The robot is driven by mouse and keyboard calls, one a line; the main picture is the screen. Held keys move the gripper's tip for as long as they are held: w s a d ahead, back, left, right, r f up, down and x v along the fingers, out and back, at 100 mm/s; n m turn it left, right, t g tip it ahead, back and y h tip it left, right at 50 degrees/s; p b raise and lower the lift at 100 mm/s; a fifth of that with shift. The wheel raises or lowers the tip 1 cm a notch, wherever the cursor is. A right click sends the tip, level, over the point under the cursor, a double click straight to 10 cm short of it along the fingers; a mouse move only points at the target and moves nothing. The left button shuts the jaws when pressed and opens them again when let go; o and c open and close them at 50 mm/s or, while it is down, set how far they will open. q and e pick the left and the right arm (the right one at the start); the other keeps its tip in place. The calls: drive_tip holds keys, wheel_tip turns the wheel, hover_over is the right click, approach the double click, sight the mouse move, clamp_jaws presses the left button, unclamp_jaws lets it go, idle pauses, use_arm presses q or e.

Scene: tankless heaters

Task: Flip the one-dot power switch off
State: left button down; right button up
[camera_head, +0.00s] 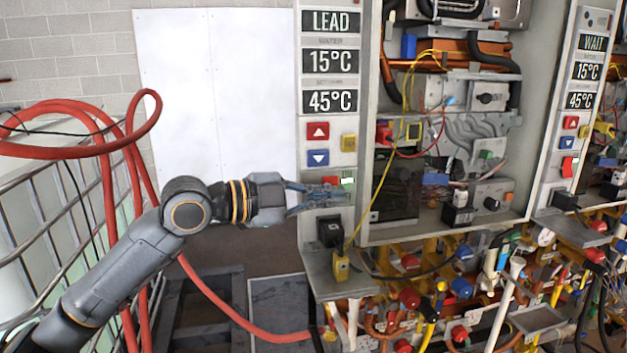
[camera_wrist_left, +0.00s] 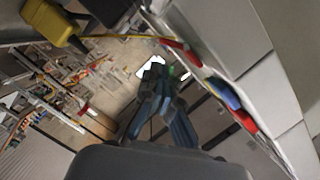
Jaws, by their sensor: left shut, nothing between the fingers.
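A red and green rocker switch (camera_head: 345,182) is on the near heater's control column (camera_head: 310,165), below the arrow buttons. My left gripper (camera_head: 345,192) comes in from the left, with its fingertips right at this switch and partly covering it. In the left wrist view the shut, empty fingers (camera_wrist_left: 157,68) point at the panel, with a bit of green beside the tips. I cannot tell whether they touch the switch. Another red switch (camera_head: 568,167) is on the far heater's column at the right. No dot marks are readable on either switch. My right gripper is not in view.
A black plug (camera_head: 330,232) sits below. Red hoses (camera_head: 75,150) loop at the left over a wire cage. Pipes and valves crowd the lower right.

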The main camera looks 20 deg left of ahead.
use_arm(q)
drive_tip(key=shift+w+a+f, duration=0.45)
drive_tip(key=shift+w+a, duration=0.1)
